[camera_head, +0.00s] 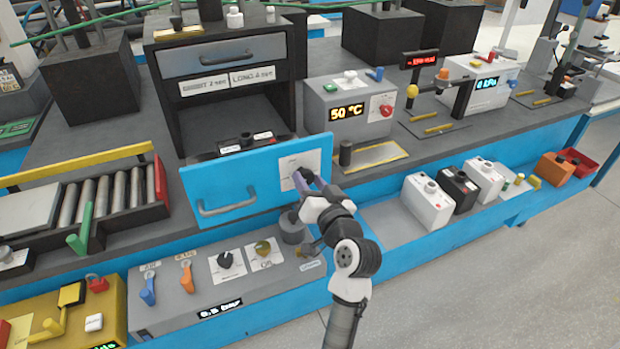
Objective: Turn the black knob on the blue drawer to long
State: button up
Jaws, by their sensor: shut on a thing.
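The blue drawer (222,178) stands pulled out at the front of the dark cabinet, with a grey bar handle (228,205) on its face. A white label plate (289,165) is at the right end of the drawer face. My gripper (301,178) is at this plate, its fingers shut on the black knob, which is mostly hidden behind them. The knob's pointer and the plate's markings are too small or covered to read.
A grey box (350,107) showing 50 °C stands right of the cabinet. A grey panel (190,305) with several knobs lies below.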

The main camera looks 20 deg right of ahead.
jog(key=m+p, duration=0.1)
jog(key=m, duration=0.2)
jog(key=shift+p, duration=0.4)
jog(key=shift+f+m+p, duration=0.1)
jog(key=shift+m+p, duration=0.65)
jog(key=shift+m, duration=0.95)
jog(key=shift+d, duration=0.1)
jog(key=o, duration=1)
jog(key=shift+c, duration=0.2)
jog(key=s+b, duration=0.4)
jog(key=s, duration=1)
jog(key=shift+d, duration=0.2)
